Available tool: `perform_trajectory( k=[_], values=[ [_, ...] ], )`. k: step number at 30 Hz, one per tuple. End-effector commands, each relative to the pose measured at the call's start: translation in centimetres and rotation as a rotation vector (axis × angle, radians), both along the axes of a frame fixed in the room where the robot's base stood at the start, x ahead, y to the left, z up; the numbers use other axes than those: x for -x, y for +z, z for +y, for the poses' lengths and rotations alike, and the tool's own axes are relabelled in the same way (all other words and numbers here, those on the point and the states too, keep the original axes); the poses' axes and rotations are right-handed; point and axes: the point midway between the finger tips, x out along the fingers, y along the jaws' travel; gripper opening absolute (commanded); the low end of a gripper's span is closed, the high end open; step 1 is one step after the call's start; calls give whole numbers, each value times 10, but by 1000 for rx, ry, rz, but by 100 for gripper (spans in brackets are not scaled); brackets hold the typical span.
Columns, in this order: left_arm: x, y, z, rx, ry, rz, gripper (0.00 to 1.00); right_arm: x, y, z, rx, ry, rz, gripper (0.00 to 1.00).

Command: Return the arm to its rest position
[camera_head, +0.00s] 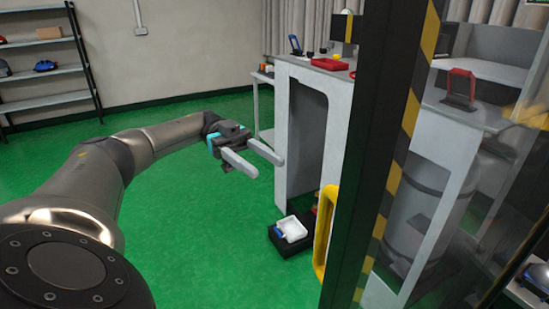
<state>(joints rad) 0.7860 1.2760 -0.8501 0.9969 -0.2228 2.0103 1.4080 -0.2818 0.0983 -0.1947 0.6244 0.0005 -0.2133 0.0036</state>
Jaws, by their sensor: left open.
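My left arm reaches in from the left side of the head view. My left gripper (252,157) is at its end, in the middle of the picture. Its two pale fingers are apart, and nothing shows between them. It appears over the green floor, in front of the grey-white workbench (339,82). I cannot tell how far it is from the bench. My right gripper is not in view.
A black-and-yellow striped post (385,150) with a yellow handle (324,232) stands at the right. A black bin (281,245) holding a white item (290,228) is on the floor. A shelf (41,75) stands at the back left. Green floor (190,215) is open around my arm.

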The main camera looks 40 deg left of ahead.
Motion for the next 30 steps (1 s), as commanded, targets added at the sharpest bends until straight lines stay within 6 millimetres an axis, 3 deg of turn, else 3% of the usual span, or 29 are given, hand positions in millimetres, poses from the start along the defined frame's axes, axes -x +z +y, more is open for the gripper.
perform_trajectory(
  k=[9,14,20,24,27,30],
  values=[
    [-3,-3,-2,5,8,-3,55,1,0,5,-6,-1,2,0],
    [-35,-27,-19,58,120,-48,55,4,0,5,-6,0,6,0],
    [-107,-102,-48,129,464,-126,55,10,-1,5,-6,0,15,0],
    [-142,-172,-58,105,737,-128,55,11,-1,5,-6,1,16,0],
    [-153,-233,-60,41,929,-95,55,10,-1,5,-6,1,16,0],
    [-150,-300,-60,-66,1105,-33,55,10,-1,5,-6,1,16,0]
  ],
)
